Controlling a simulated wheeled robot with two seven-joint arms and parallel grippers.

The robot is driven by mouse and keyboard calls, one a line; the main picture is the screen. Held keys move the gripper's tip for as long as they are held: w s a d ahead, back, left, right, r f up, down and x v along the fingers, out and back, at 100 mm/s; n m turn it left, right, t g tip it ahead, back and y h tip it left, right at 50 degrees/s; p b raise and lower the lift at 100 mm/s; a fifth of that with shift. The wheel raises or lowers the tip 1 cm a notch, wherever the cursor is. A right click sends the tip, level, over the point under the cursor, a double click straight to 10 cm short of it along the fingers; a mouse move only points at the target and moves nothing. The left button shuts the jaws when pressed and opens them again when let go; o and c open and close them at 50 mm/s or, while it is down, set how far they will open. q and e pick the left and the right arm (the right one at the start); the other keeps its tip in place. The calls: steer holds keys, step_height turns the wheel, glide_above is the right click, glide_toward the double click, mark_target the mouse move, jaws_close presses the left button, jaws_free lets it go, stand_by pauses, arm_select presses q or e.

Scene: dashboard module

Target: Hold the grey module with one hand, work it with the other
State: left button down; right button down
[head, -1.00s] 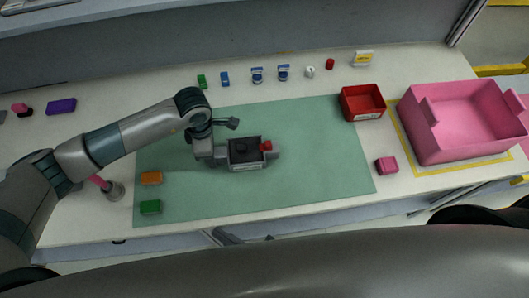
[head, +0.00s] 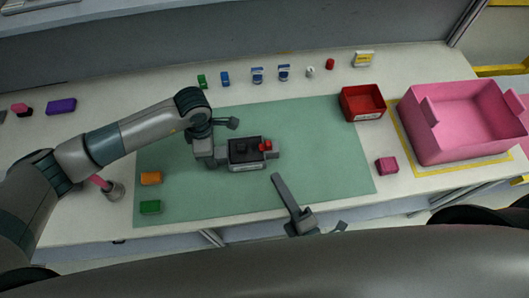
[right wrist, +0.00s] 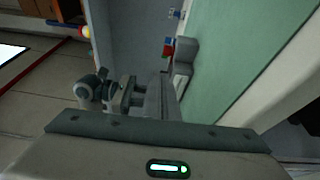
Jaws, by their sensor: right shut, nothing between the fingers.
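The grey module (head: 246,164) sits on the green mat, with a dark top and a red part (head: 266,146) at its right side. My left gripper (head: 221,154) is at the module's left end and appears shut on it; its fingertips are partly hard to make out. My right gripper (head: 277,178) is shut and empty, in front and to the right of the module, apart from it. In the right wrist view its fingers (right wrist: 165,95) point ahead.
The green mat (head: 325,165) is clear right of the module. An orange block (head: 151,178) and a green block (head: 150,207) lie left. A red bin (head: 363,115), a pink block (head: 386,166) and a pink crate (head: 440,150) stand right. Several small parts line the back.

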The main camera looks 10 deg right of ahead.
mark_target(270, 146)
steer(key=shift+d+f, duration=0.15)
steer(key=shift+d, duration=0.15)
steer(key=shift+w+a, duration=0.1)
steer(key=shift+w, duration=0.05)
steer(key=x, duration=0.9)
steer(key=shift+w+a, duration=0.1)
steer(key=shift+w, duration=0.3)
steer(key=shift+d, duration=1.35)
arm_select(q)
steer(key=shift+a, duration=0.1)
arm_select(e)
steer(key=shift+s, duration=0.1)
